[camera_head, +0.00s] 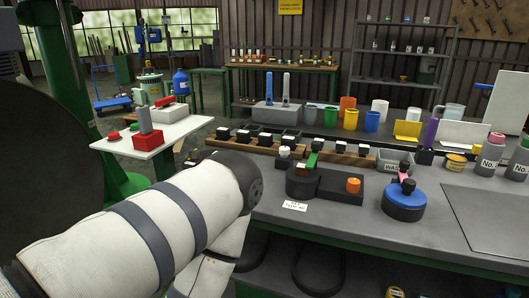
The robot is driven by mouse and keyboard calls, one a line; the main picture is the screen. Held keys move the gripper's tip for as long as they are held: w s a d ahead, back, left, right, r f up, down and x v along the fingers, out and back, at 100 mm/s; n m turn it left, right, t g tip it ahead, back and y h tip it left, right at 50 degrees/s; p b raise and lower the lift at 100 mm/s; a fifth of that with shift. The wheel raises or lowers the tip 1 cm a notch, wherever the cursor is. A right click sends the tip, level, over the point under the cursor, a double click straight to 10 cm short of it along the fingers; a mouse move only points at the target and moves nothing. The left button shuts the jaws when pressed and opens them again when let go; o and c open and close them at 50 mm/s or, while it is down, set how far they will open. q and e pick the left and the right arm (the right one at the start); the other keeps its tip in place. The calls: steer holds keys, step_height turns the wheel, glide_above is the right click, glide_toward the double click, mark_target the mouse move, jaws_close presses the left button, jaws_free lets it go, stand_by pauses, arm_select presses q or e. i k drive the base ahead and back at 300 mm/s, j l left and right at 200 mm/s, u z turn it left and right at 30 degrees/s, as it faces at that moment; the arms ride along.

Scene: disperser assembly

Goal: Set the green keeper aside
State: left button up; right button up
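A small green piece (312,160), which looks like the green keeper, stands tilted above a dark assembly on the grey workbench (270,212). A small black part sits at its upper end. The assembly has a dark round body (301,186) on the left and a black block (335,186) with an orange knob (353,185) on the right. Whether the green piece touches the round body is too small to tell. A white, dark-banded arm of mine fills the lower left and bends downward beside the assembly. Neither gripper shows.
A white label (295,206) lies in front. Wooden racks (240,149), coloured cups and grey jars (490,157) stand behind. A dark flat panel (490,215) covers the right; bare bench lies between.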

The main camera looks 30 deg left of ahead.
mark_target(312, 163)
steer(key=u, duration=0.7)
